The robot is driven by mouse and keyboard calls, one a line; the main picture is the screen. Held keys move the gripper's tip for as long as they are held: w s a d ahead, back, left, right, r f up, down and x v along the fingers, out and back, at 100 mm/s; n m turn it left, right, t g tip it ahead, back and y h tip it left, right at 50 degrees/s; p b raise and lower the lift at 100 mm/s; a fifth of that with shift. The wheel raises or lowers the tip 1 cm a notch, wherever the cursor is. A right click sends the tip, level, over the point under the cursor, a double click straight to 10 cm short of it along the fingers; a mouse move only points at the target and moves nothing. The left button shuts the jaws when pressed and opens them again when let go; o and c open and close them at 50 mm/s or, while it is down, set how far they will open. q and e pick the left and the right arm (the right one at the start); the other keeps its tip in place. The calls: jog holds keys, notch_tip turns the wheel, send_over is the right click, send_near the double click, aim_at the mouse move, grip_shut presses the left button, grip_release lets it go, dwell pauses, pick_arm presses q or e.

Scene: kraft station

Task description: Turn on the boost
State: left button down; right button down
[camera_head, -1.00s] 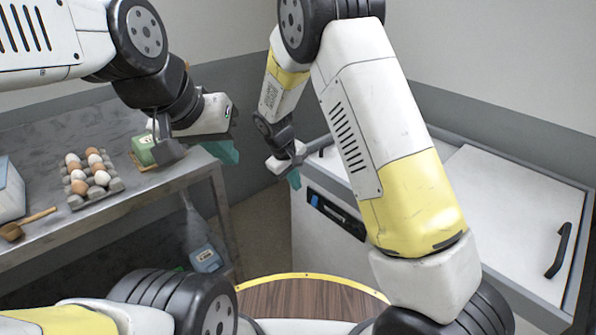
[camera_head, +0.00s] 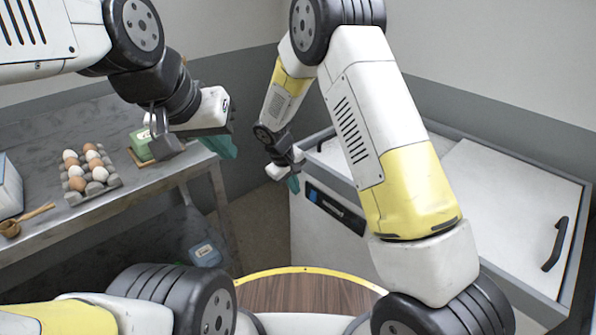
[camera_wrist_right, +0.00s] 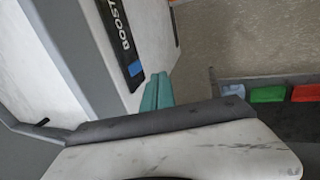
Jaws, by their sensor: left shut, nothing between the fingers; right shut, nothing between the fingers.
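A black panel (camera_head: 336,208) with a blue switch (camera_head: 312,193) at its left end is set in the front of a white chest-like unit (camera_head: 325,250). My right gripper (camera_head: 293,185) is shut and empty, just left of the switch. Its teal fingers (camera_wrist_right: 157,92) are beside the switch in the wrist view; I cannot tell whether they touch it. My left gripper (camera_head: 222,147) is shut and empty near the table's right end.
A grey table (camera_head: 110,210) at left holds an egg carton (camera_head: 108,184), a green sponge-like block (camera_head: 141,143) and a wooden utensil (camera_head: 30,217). The unit has a white lid with a black handle (camera_head: 556,244). A round wooden surface (camera_head: 305,293) is in front.

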aim_at(311, 199)
jog(key=shift+w+d+f, duration=0.7)
jog(key=shift+f, duration=0.55)
jog(key=shift+w+d+f, duration=0.7)
jog(key=shift+f, duration=0.5)
jog(key=shift+w+d+f, duration=0.7)
jog(key=shift+f, duration=0.55)
jog(key=shift+d+f+t+h, duration=0.1)
jog(key=shift+f+t+h, duration=0.15)
jog(key=shift+t+h, duration=0.05)
jog(key=shift+w, duration=0.1)
jog(key=shift+r, duration=0.1)
jog(key=shift+r, duration=0.75)
